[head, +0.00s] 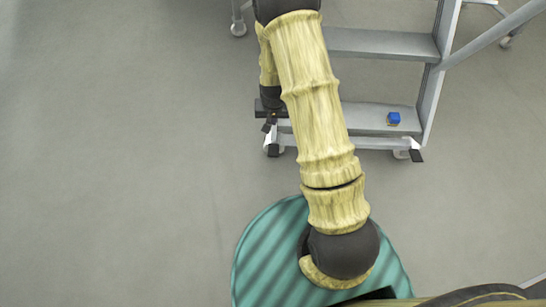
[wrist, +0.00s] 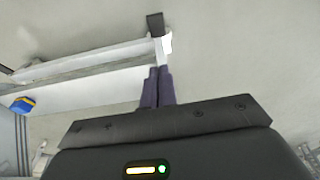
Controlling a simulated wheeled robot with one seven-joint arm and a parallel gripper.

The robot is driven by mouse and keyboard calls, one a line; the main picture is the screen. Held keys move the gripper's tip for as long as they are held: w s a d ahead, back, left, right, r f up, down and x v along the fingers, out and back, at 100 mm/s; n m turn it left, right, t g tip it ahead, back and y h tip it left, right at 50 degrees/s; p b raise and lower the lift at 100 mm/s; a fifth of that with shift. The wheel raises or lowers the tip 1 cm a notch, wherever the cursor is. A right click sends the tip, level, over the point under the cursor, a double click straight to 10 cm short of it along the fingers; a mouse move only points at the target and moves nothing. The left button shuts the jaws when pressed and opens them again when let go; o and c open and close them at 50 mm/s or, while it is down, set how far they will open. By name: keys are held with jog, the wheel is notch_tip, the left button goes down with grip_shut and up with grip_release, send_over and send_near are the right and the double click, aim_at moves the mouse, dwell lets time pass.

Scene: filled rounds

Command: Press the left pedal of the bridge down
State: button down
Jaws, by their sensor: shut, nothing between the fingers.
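The bridge is a grey step unit (head: 385,42) with flat treads and wheels, at the upper right of the head view. Its left pedal (head: 272,149) is a small dark plate at the lower left corner, by a caster. In the wrist view a dark pedal plate (wrist: 155,25) sticks out at the end of a pale bar, beyond my fingertips. My gripper (wrist: 160,69) is shut and empty, its dark purple fingers close together near that bar's end. In the head view my gripper (head: 268,126) is just above the left pedal. Whether they touch, I cannot tell.
A right pedal (head: 416,155) sits at the other lower corner. A blue block (head: 393,118) lies on the lowest tread and also shows in the wrist view (wrist: 22,104). A green striped round surface (head: 262,262) is in front. The grey floor to the left is clear.

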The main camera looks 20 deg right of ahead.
jog(key=b, duration=0.6)
send_over(273, 151)
jog(key=s, duration=0.3)
notch_tip(273, 151, down, 14)
jog(key=shift+w+a+f, duration=0.1)
jog(key=shift+w+a, duration=0.05)
jog(key=shift+a, duration=0.25)
jog(key=f+b, duration=0.2)
jog(key=f, duration=0.1)
jog(key=w+f+b, duration=0.1)
jog(key=f+b, duration=0.1)
jog(key=f, duration=0.1)
jog(key=f+b, duration=0.2)
jog(key=f, duration=0.2)
jog(key=shift+w+d, duration=0.3)
jog(key=shift+w, duration=0.1)
jog(key=shift+r, duration=0.1)
